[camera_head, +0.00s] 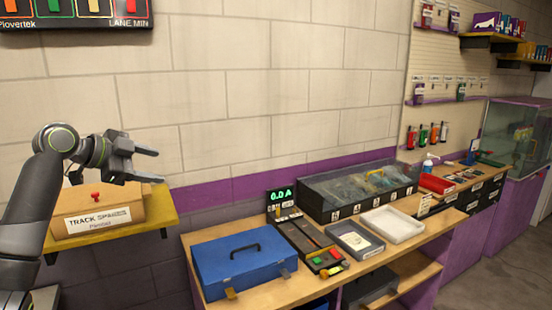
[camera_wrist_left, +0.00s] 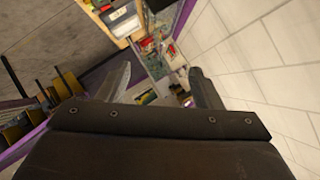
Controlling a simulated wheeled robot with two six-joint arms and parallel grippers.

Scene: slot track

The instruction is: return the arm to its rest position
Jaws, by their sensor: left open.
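My left gripper (camera_head: 146,164) is raised in front of the wall at the left of the head view, above the level of the workbench. Its two fingers are apart, point to the right, and hold nothing. In the left wrist view the gripper (camera_wrist_left: 165,88) shows as two spread dark fingers with only the distant room between them. My left arm rises from the lower left edge of the head view. My right gripper does not show.
A cardboard box (camera_head: 98,217) labelled track spares sits on a yellow shelf (camera_head: 172,213) just below my left gripper. A blue toolbox (camera_head: 240,262), a grey tray (camera_head: 355,240) and a white tray (camera_head: 394,224) stand on the workbench (camera_head: 412,255). The space right of the gripper is clear.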

